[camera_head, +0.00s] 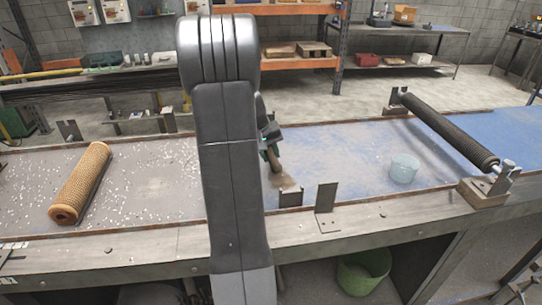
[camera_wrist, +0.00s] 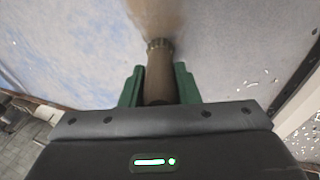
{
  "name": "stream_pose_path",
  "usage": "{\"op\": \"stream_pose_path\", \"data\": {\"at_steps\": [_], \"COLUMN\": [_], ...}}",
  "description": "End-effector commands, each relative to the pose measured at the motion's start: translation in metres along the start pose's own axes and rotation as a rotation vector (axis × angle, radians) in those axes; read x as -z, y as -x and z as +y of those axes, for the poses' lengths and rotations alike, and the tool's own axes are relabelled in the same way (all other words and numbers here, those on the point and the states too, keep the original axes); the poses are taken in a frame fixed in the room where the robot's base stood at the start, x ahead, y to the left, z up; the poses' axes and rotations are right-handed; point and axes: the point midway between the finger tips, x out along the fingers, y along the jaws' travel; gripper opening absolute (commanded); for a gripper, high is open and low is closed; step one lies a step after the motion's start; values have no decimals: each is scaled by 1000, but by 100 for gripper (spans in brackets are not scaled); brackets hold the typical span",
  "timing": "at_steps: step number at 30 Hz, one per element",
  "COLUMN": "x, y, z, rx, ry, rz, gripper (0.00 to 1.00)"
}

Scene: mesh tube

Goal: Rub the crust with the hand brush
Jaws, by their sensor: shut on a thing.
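My gripper (camera_head: 268,142) is partly hidden behind my arm in the head view. In the wrist view its green fingers (camera_wrist: 158,88) are shut on the brown handle of the hand brush (camera_wrist: 158,72). The handle points away from the wrist; its far end fades into a tan blur, and I cannot make out bristles. In the head view the brush (camera_head: 275,162) hangs low over the bench, left of a metal bracket. A dark mesh tube (camera_head: 447,130) lies across end supports at the right. A tan mesh tube (camera_head: 82,183) lies at the left. I cannot clearly pick out the crust.
The bench top (camera_head: 335,155) is bluish and dusty, with white crumbs scattered at the left. A pale translucent cup (camera_head: 404,168) stands before the dark tube. Upright metal brackets (camera_head: 326,205) stand along the front edge. A green bucket (camera_head: 363,271) is below the bench.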

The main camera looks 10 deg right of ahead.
Motion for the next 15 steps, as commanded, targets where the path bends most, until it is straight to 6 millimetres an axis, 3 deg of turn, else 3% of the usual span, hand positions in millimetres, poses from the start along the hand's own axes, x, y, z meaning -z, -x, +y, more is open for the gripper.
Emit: {"op": "stream_pose_path", "data": {"at_steps": [8, 15], "x": [-1, -21], "y": [-2, 2], "z": [0, -1], "rx": [0, 0], "ry": [0, 1], "rz": [-1, 0], "gripper": [6, 6]}}
